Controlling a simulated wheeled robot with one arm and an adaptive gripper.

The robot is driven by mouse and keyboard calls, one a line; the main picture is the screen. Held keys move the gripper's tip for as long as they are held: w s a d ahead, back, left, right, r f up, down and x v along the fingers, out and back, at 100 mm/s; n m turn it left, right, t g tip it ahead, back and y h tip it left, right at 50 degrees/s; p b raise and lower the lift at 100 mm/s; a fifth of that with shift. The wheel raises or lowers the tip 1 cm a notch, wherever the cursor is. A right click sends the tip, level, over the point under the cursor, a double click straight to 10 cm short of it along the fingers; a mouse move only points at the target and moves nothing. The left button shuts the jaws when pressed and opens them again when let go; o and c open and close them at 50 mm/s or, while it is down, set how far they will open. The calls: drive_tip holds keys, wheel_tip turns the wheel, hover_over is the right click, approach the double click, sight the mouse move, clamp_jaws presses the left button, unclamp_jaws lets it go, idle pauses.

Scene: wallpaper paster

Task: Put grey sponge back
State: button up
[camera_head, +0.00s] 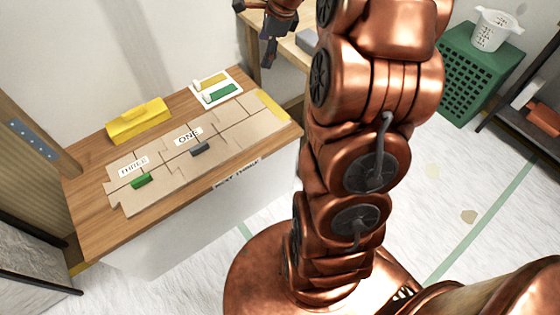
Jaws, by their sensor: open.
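A wooden table (88,211) holds tan panels (165,165), a green piece (141,181), a yellow case (138,119) and a white tray (231,79) with yellow and green tools. A green crate (470,75) bears a white basket (493,30). A dark shelf stands right.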

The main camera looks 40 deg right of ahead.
drive_tip(key=s+a+n+g, duration=0.3)
drive_tip(key=s+a+n, duration=0.8)
drive_tip(key=s+a, duration=0.3)
drive_tip(key=s+a+f+n+g+h, duration=0.1)
drive_tip(key=s+a+n, duration=0.2)
drive_tip(key=s+n, duration=0.3)
drive_tip(key=s+a+f+n+g, duration=0.1)
drive_tip(key=s+a+n, duration=0.3)
drive_tip(key=s, duration=0.9)
drive_tip(key=n+g, duration=0.1)
drive_tip(key=n, duration=0.2)
drive_tip(key=shift+h, duration=0.4)
